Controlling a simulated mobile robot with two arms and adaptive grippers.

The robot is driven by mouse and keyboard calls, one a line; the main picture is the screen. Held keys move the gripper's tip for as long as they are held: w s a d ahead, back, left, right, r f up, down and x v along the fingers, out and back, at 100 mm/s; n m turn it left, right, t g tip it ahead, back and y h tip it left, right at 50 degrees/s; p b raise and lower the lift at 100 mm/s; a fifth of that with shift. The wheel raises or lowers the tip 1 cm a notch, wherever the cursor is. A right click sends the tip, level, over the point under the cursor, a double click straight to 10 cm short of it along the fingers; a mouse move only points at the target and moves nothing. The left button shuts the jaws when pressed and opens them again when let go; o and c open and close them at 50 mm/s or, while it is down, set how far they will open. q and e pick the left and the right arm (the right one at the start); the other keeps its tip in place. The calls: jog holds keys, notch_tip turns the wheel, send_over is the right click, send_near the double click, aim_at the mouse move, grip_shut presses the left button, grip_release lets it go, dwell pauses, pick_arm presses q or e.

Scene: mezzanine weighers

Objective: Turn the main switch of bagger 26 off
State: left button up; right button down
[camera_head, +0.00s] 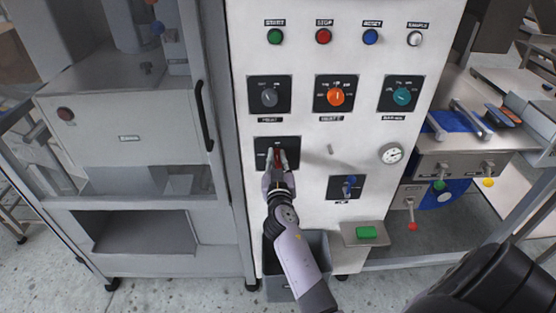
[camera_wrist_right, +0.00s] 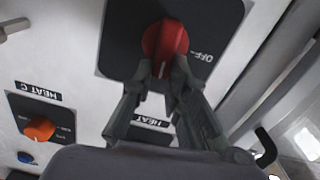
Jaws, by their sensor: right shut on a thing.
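The bagger's white control panel (camera_head: 320,165) faces me in the head view. The red rotary main switch (camera_wrist_right: 166,42) sits on a black plate (camera_head: 293,141) at the panel's left. My right gripper (camera_head: 278,164) is at this plate and is shut on the red knob. The right wrist view shows both fingertips (camera_wrist_right: 160,74) on either side of the knob. Its white mark points toward the fingers, away from the "OFF" label (camera_wrist_right: 201,56), which is to its right there. In the head view the fingers mostly hide the knob. My left gripper is not in view.
Grey, orange (camera_head: 336,97) and teal knobs sit above, with a row of buttons (camera_head: 323,37) higher up. A blue switch (camera_head: 349,187), a gauge (camera_head: 391,154) and a small peg (camera_head: 331,149) are to the right. A grey bin (camera_head: 279,284) stands below.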

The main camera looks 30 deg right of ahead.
jog(key=shift+w+a+f+n+b, duration=0.2)
jog(key=shift+a+f+n+b, duration=0.25)
jog(key=shift+n, duration=2.35)
jog(key=shift+w+a+f+n+b, duration=0.2)
jog(key=shift+f+n+b, duration=0.25)
jog(key=shift+n, duration=2.35)
jog(key=shift+w+a+f+n+b, duration=0.2)
jog(key=shift+a+f+n+b, duration=0.25)
jog(key=shift+n, duration=2.35)
jog(key=shift+d+r, duration=0.1)
jog(key=c, duration=1.6)
grip_release()
jog(key=shift+o, duration=0.2)
jog(key=v, duration=1.2)
